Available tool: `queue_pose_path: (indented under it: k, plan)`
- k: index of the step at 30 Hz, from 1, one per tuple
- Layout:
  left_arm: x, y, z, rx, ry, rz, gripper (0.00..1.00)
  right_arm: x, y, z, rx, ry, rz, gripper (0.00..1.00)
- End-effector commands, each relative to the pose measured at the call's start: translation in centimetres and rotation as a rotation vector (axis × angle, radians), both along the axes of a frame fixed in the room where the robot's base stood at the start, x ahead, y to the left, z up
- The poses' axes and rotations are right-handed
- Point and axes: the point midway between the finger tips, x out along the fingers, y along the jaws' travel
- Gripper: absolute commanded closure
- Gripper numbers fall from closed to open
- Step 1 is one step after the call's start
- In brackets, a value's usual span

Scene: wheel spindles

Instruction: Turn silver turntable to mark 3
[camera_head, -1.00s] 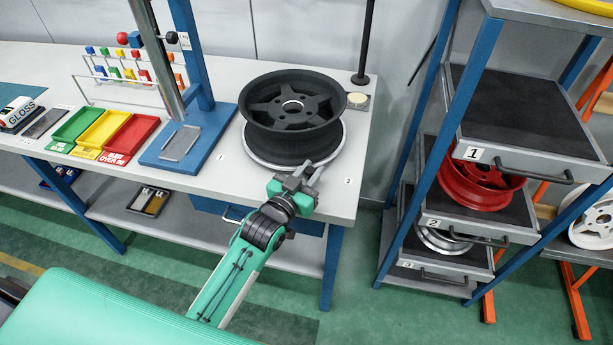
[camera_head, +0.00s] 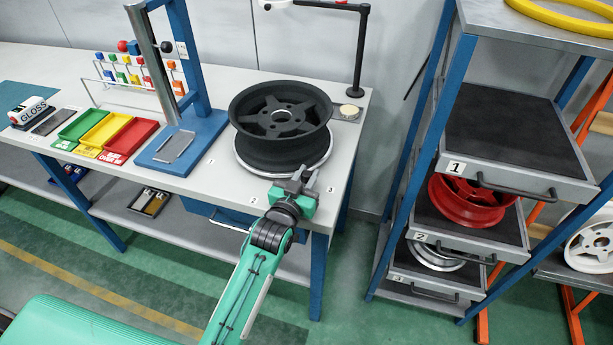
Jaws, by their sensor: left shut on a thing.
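The silver turntable (camera_head: 247,162) is a round plate near the right end of the workbench. A black wheel (camera_head: 281,118) lies flat on it and hides most of it, leaving the front rim visible. Mark 1 (camera_head: 198,176) is on the bench at the left, mark 2 (camera_head: 254,200) in front, and mark 3 (camera_head: 331,189) at the right. My left gripper (camera_head: 296,182) is at the turntable's front right edge, between marks 2 and 3, shut on its rim area. The exact gripped part is hidden by the fingers. My right gripper is not in view.
A blue press stand (camera_head: 180,150) is left of the turntable, then red, yellow and green trays (camera_head: 103,130). A lamp post (camera_head: 360,60) stands behind at the right. A shelf rack (camera_head: 520,140) with a red wheel (camera_head: 470,200) stands right of the bench, across a gap.

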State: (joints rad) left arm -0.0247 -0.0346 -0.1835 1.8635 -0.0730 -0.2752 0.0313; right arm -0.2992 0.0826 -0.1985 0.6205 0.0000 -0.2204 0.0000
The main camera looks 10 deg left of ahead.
Motion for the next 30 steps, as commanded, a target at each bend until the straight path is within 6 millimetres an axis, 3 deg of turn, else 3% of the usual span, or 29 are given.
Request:
queue_pose_path:
  k: [5, 6, 7, 20, 30]
  plan:
    - [0.0, 0.0, 0.2, -0.002, -0.004, 0.000, 1.00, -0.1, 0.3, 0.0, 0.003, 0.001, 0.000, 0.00]
    - [0.0, 0.0, 0.2, -0.002, -0.004, 0.000, 0.73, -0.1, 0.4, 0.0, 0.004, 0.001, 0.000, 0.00]
    - [0.0, 0.0, 0.2, -0.002, -0.004, 0.000, 0.70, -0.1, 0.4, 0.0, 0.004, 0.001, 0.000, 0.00]
    - [-1.0, 0.2, -0.1, 0.000, 0.000, 0.000, 0.70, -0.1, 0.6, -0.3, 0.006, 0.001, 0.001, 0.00]
    - [-7.0, 1.2, -0.2, -0.001, 0.000, 0.000, 0.70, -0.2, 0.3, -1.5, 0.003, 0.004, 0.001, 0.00]
